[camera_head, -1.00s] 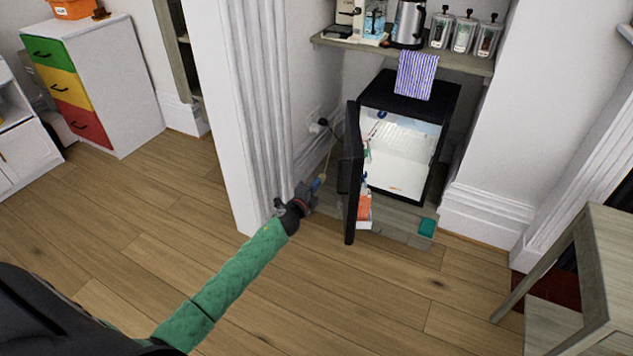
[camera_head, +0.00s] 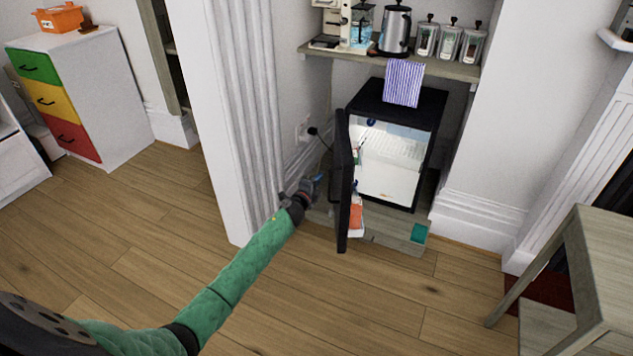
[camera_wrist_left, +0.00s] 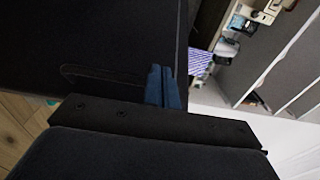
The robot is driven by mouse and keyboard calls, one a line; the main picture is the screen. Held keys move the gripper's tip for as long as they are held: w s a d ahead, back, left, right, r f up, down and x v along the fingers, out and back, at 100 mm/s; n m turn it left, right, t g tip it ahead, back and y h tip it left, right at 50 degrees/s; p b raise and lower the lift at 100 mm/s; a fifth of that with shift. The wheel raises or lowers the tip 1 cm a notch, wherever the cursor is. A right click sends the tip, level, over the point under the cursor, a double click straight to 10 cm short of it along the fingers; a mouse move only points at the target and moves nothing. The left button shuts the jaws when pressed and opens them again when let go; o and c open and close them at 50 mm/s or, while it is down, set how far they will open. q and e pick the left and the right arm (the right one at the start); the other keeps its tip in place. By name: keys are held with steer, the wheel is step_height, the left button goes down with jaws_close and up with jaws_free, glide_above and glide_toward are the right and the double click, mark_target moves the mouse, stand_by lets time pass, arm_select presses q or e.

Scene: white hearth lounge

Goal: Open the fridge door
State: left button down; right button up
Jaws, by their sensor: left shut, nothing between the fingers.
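The small black fridge (camera_head: 425,101) stands in the alcove below a shelf. Its door (camera_head: 343,190) is swung wide open toward the left, and the lit white interior shows, with an orange item (camera_head: 355,216) in the door's lower rack. My left gripper (camera_head: 316,184) is just left of the door, on its outer side, shut and empty. In the left wrist view its blue fingertips (camera_wrist_left: 163,88) are together in front of the dark door face (camera_wrist_left: 95,45); whether they touch it I cannot tell. My right gripper is not in view.
A white fluted pillar (camera_head: 245,110) stands close left of my left arm. A wooden stool or table (camera_head: 590,250) is at the right. A shelf (camera_head: 440,68) with a kettle and jars is above the fridge. The wooden floor in front is clear.

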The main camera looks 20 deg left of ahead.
arm_select(q)
steer(key=shift+a, duration=0.1)
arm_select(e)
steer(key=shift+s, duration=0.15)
arm_select(q)
steer(key=shift+a, duration=0.3)
stand_by(0.7)
